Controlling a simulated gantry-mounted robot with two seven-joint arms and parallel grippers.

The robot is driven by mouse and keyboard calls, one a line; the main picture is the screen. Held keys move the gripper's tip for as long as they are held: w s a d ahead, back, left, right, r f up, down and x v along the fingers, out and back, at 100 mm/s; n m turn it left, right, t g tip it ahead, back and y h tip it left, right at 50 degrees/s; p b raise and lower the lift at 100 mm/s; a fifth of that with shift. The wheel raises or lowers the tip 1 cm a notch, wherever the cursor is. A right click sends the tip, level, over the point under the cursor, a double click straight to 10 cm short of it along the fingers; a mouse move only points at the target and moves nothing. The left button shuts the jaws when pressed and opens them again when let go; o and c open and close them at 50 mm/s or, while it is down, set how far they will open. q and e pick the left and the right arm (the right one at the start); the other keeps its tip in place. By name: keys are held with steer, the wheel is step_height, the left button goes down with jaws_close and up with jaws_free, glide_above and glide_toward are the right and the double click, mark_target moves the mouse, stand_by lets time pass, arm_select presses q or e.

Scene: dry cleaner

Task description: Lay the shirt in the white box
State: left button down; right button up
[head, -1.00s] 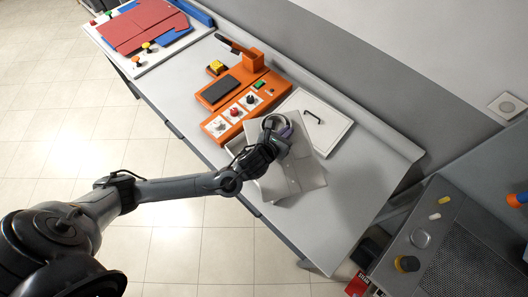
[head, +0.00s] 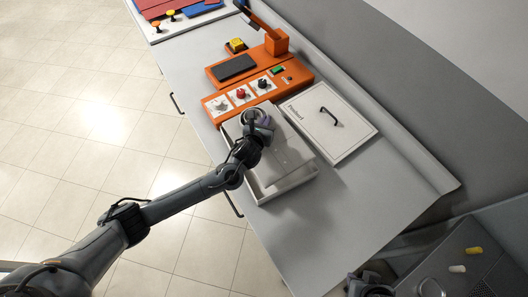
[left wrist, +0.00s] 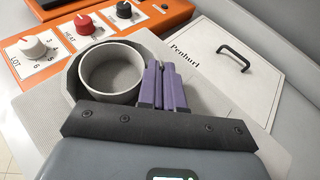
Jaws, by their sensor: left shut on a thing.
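The pale grey folded shirt (head: 288,152) lies over the opening of the white box (head: 290,185) on the grey table. The box's front wall shows below it; I cannot tell whether the shirt touches the bottom. My left gripper (head: 262,122) is shut on the shirt near its round, pale collar. In the left wrist view the purple fingers (left wrist: 162,88) are together beside the collar ring (left wrist: 112,72), and grey cloth (left wrist: 215,100) spreads around them. The arm hides part of the box's left side.
The white lid (head: 330,125) with a black handle lies flat just right of the box. An orange control unit (head: 250,85) with knobs stands behind it. The table (head: 340,215) is clear at the front right. A dark panel (head: 475,265) stands at lower right.

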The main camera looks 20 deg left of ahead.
arm_select(q)
step_height(320, 180, down, 5)
steer(key=shift+w+d+f, duration=0.1)
steer(key=shift+f+b, duration=0.45)
steer(key=shift+f, duration=1.7)
steer(key=c, duration=1.3)
jaws_free()
